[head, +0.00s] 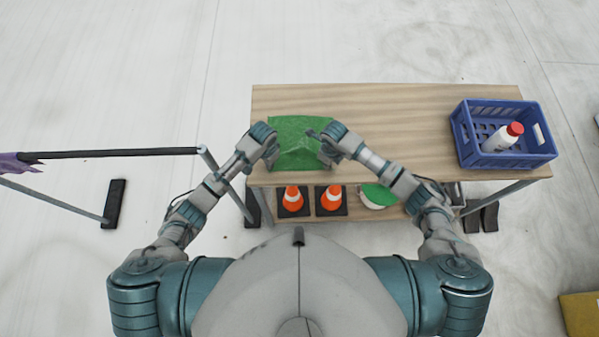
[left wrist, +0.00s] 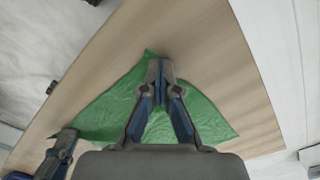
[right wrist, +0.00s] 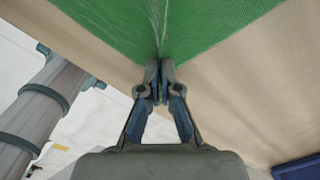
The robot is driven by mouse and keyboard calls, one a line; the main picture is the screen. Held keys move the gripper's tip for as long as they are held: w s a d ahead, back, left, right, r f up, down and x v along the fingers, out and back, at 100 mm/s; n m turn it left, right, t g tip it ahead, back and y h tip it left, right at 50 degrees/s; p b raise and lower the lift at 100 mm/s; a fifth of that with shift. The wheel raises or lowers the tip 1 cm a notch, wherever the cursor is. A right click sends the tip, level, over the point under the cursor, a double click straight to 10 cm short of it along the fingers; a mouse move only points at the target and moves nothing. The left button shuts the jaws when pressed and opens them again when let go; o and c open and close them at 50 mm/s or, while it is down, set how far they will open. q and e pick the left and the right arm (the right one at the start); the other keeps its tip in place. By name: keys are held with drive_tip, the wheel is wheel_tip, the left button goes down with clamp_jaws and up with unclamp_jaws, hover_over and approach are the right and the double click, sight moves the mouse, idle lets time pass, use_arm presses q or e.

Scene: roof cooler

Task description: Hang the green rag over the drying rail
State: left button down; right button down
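The green rag (head: 296,140) lies partly on the wooden table's left part, its near side raised between my two grippers. My left gripper (head: 272,150) is at the rag's left side; in the left wrist view its fingertips (left wrist: 159,66) are closed together on the rag (left wrist: 105,110). My right gripper (head: 328,146) is at the rag's right side; in the right wrist view its fingertips (right wrist: 159,68) are closed on a gathered fold of the rag (right wrist: 210,25). The drying rail (head: 110,153) is a dark bar to the left of the table, with a purple cloth at its left end.
A blue crate (head: 466,137) with a white, red-capped bottle (head: 503,137) stands at the table's (head: 400,100) right end. Two orange cones (head: 292,198) and a round container with a green top (head: 380,194) sit on the lower shelf. The rail's right end post (head: 207,158) stands near my left forearm.

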drive_tip(key=shift+s+d+f, duration=0.1)
drive_tip(key=shift+d, duration=0.05)
